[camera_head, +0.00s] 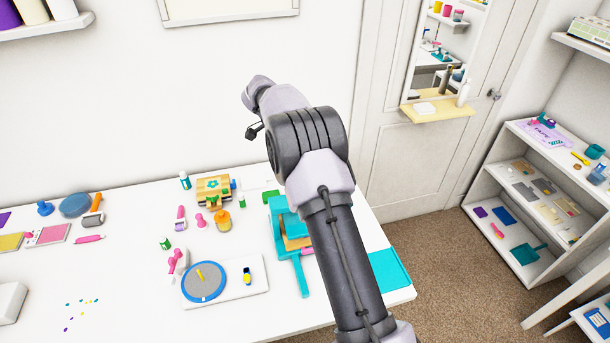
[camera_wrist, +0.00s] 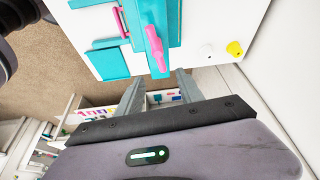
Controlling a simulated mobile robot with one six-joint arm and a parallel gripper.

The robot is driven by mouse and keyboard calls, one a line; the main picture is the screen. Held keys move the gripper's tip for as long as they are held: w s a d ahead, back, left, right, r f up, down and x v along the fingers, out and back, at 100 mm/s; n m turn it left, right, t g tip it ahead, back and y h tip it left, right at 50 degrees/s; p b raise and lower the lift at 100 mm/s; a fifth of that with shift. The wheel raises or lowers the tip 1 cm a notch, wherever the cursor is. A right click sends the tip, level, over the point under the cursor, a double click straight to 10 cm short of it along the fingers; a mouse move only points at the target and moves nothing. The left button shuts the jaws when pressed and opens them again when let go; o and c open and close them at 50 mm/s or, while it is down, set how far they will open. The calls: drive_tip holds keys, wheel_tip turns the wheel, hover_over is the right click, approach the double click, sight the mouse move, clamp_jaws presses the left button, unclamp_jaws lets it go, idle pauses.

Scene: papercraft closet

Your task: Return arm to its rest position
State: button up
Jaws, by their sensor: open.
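My arm (camera_head: 340,245) rises from the lower right of the head view, in front of the table, and bends at a dark joint. Its far end (camera_head: 262,92) is above the table's back, against the white wall. My gripper (camera_wrist: 161,84) shows in the wrist view with its two grey fingers apart and nothing between them. The head view does not show the fingers clearly. The white table (camera_head: 120,270) lies below the arm.
A teal press-like tool (camera_head: 283,225) stands beside my arm and is partly hidden by it. A teal mat (camera_head: 390,268) lies at the table's right edge. A round blue-rimmed plate (camera_head: 204,283) and small craft tools are left. Shelves (camera_head: 490,180) stand at right beyond carpet.

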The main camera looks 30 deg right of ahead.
drive_tip(key=s+a+r+n+t+y+b, duration=0.3)
drive_tip(key=s+a+r+n+b, duration=0.5)
drive_tip(key=s+a, duration=0.5)
drive_tip(key=s+a+f+n+t+y+b, duration=0.1)
drive_tip(key=s+a+f+n+b, duration=0.1)
drive_tip(key=s+a, duration=0.2)
drive_tip(key=s+a+f+n+t+y+b, duration=0.1)
drive_tip(key=s+a+f+n+b, duration=0.1)
drive_tip(key=s, duration=0.9)
drive_tip(key=s+a+f+n+t+y+b, duration=0.1)
drive_tip(key=s+a+f+n+b, duration=0.2)
drive_tip(key=s+a, duration=0.2)
drive_tip(key=s, duration=0.3)
drive_tip(key=shift+a+b, duration=0.3)
idle(2.0)
